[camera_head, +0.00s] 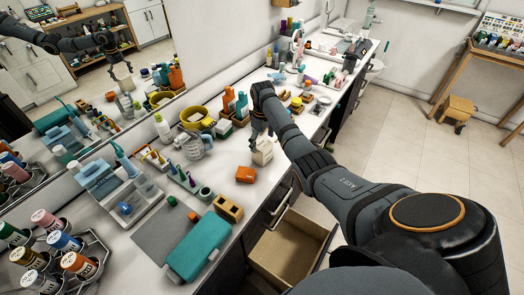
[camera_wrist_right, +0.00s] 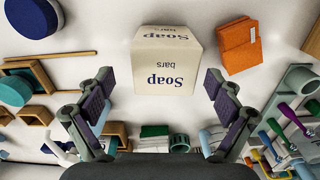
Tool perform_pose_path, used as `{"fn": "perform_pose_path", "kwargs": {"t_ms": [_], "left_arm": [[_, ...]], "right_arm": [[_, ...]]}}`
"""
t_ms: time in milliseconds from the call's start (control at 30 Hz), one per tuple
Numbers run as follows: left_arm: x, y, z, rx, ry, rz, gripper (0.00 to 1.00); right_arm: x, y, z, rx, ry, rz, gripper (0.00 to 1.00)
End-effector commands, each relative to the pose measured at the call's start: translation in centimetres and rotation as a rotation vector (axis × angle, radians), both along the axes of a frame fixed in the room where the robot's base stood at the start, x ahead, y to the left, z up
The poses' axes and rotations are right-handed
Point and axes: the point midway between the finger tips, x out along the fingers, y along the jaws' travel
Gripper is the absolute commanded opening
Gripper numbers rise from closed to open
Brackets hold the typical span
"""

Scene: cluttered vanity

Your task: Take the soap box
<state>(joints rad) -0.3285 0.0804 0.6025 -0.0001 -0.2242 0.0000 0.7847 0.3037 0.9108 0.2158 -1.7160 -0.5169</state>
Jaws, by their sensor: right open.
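The soap box (camera_head: 262,154) is a cream box standing on the white counter near its front edge. In the right wrist view the soap box (camera_wrist_right: 164,78) shows "Soap bars" lettering, upside down in the picture. My right gripper (camera_head: 262,138) is at the box, reaching down from above and behind it. In the wrist view my right gripper (camera_wrist_right: 160,88) is open, with a finger on each side of the box and visible gaps between fingers and box. My left gripper is not in view.
An orange box (camera_head: 246,174) lies just left of the soap box, also seen in the wrist view (camera_wrist_right: 240,46). A clear jug (camera_head: 196,146), yellow bowl (camera_head: 194,118) and teal case (camera_head: 198,246) crowd the counter. A drawer (camera_head: 288,248) stands open below. The mirror reflects my arm.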

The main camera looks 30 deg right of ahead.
Motion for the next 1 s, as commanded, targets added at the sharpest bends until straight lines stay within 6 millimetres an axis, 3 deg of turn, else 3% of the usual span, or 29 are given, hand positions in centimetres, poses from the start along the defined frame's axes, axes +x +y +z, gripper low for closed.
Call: {"fn": "perform_pose_path", "kwargs": {"t_ms": [200,267,433,600,700,767,1000], "left_arm": [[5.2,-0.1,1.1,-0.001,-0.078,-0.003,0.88],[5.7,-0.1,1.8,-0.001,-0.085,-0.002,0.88],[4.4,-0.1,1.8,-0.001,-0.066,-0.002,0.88],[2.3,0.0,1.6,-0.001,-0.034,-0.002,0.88],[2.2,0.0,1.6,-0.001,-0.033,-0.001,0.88],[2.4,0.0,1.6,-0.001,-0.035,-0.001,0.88],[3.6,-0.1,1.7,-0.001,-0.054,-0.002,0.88]], "right_arm": [[-0.3,0.2,-0.9,0.001,0.003,0.000,0.92],[-0.5,0.3,-1.8,0.001,0.004,0.000,0.92],[-0.7,0.4,-4.8,0.001,0.001,-0.001,0.92],[-0.7,0.4,-5.4,-0.001,-0.001,0.000,0.92],[-0.7,0.4,-5.4,-0.001,-0.001,0.000,0.92],[-0.7,0.4,-5.4,-0.001,-0.001,0.000,0.87],[-0.7,0.4,-5.4,-0.001,0.000,0.000,0.54]]}}
